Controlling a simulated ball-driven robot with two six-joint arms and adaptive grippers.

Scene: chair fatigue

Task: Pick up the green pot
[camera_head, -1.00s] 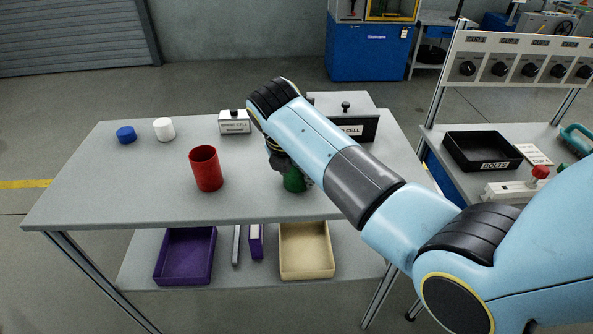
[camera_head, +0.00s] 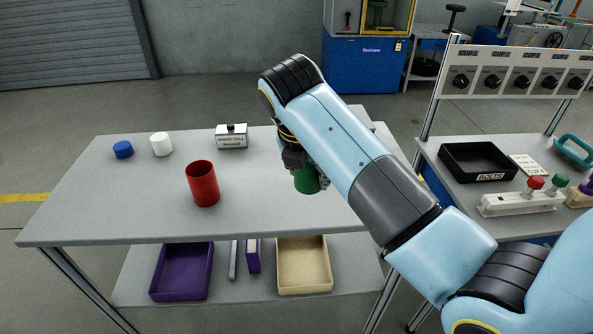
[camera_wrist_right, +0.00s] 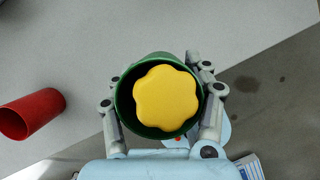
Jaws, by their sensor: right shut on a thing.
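The green pot (camera_head: 307,181) is partly hidden behind my right gripper (camera_head: 303,164) in the head view. In the right wrist view the green pot (camera_wrist_right: 126,103) shows from above with a yellow flower-shaped thing (camera_wrist_right: 166,97) inside its rim. My right gripper's fingers (camera_wrist_right: 160,105) are on both sides of the pot, shut on it. The pot appears raised above the grey table (camera_head: 120,205). My left gripper is not in view.
A red cup (camera_head: 203,184) stands left of the pot; it also shows in the wrist view (camera_wrist_right: 33,113). A blue cap (camera_head: 123,149), a white cap (camera_head: 161,144) and a labelled box (camera_head: 232,137) sit farther back. A black bolts tray (camera_head: 478,162) is on the right bench.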

